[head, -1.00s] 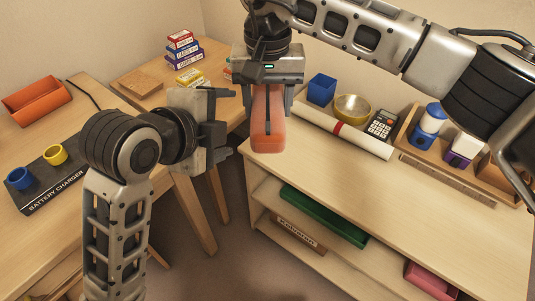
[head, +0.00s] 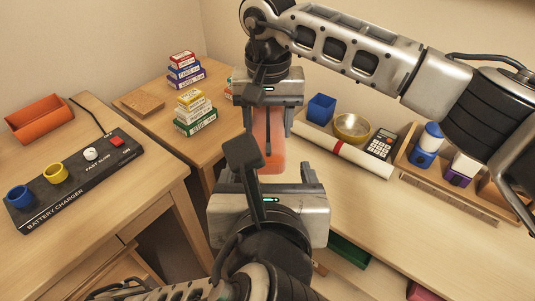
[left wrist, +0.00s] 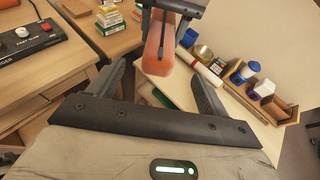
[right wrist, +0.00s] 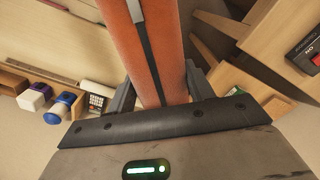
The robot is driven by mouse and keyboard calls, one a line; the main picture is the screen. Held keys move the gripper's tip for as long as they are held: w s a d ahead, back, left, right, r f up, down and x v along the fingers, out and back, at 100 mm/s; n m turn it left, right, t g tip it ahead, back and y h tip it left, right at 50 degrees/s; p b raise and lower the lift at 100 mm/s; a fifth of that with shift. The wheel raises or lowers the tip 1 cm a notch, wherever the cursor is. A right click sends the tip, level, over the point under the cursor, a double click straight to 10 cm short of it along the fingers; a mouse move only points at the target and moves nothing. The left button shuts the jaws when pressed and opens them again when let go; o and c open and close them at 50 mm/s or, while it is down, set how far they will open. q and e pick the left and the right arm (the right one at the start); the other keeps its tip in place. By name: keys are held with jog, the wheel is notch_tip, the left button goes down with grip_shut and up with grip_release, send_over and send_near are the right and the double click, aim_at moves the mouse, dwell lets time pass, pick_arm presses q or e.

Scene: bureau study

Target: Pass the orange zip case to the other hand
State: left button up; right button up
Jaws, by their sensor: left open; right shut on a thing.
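The orange zip case (head: 268,143) hangs down from my right gripper (head: 268,108), whose fingers are shut on its upper end. A dark zip strip runs along the case. In the right wrist view the case (right wrist: 155,55) stretches away between the fingers. My left gripper (head: 270,172) is open and empty, just below the case in the head view, pointing up at it. In the left wrist view the case (left wrist: 158,50) is ahead, beyond and between the open fingertips; I see no contact. The case's lower end is partly hidden behind my left gripper in the head view.
A shelf top (head: 420,215) at right holds a blue cup (head: 321,107), brass bowl (head: 352,127), white roll (head: 345,149) and calculator (head: 381,143). A desk at left holds a battery charger (head: 75,180) and an orange tray (head: 40,118). Card boxes (head: 195,112) stand on the back table.

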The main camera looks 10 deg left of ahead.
aim_at(267, 148)
pick_arm(q)
jog(key=x, duration=1)
jog(key=shift+w, duration=0.15)
jog(key=c, duration=1.1)
pick_arm(e)
jog(key=o, duration=1.1)
